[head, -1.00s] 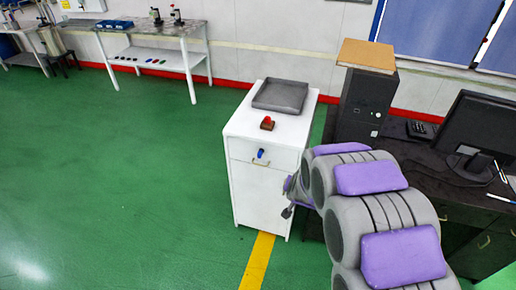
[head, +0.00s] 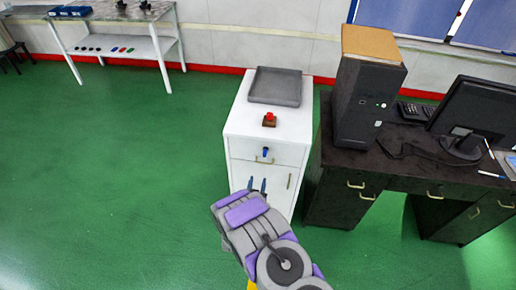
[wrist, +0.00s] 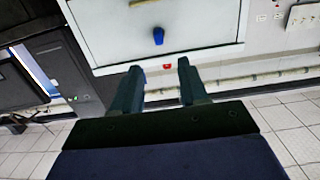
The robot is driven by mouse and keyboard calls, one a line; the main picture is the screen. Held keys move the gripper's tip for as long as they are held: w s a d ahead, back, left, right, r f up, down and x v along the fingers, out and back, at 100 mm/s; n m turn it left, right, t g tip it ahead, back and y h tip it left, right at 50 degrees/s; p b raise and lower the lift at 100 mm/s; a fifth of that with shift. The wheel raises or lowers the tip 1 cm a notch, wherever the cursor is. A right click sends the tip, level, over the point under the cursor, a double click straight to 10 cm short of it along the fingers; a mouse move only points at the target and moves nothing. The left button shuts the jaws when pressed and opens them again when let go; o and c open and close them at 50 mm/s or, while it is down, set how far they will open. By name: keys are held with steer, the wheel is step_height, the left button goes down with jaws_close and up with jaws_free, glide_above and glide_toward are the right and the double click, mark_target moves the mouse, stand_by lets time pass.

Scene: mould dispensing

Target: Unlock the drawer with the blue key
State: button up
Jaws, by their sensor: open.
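The blue key (head: 265,152) sits at the front of the white cabinet's top drawer (head: 240,148), above its handle. It also shows in the wrist view (wrist: 158,36), on the drawer front beyond the fingertips. My gripper (head: 257,184) is in front of the cabinet, below the drawer handle in the head view. In the wrist view its two dark fingers (wrist: 156,84) are spread apart with nothing between them. The key is apart from the fingers. The drawer is shut.
A grey tray (head: 275,101) and a red button on a brown base (head: 269,120) are on the cabinet top. A dark desk (head: 345,207) with a computer tower (head: 366,105) and a monitor (head: 478,125) stands to the right. Green floor (head: 120,190) is clear to the left.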

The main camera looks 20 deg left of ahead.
steer(key=b, duration=0.1)
glide_toward(265, 156)
steer(key=w+a, duration=0.2)
steer(key=w, duration=0.2)
steer(key=shift+t, duration=0.4)
steer(key=x, duration=0.2)
steer(key=d+b+x, duration=0.1)
steer(key=x, duration=0.2)
steer(key=shift+w+f, duration=0.2)
steer(key=shift+w, duration=0.15)
steer(key=shift+w+a+f, duration=0.1)
steer(key=shift+w+a, duration=0.45)
steer(key=shift+a, duration=0.15)
steer(key=shift+d+r, duration=0.2)
steer(key=shift+d, duration=0.35)
steer(key=shift+c, duration=0.2)
steer(key=shift+a+f, duration=0.1)
steer(key=shift+a, duration=0.15)
jaws_close()
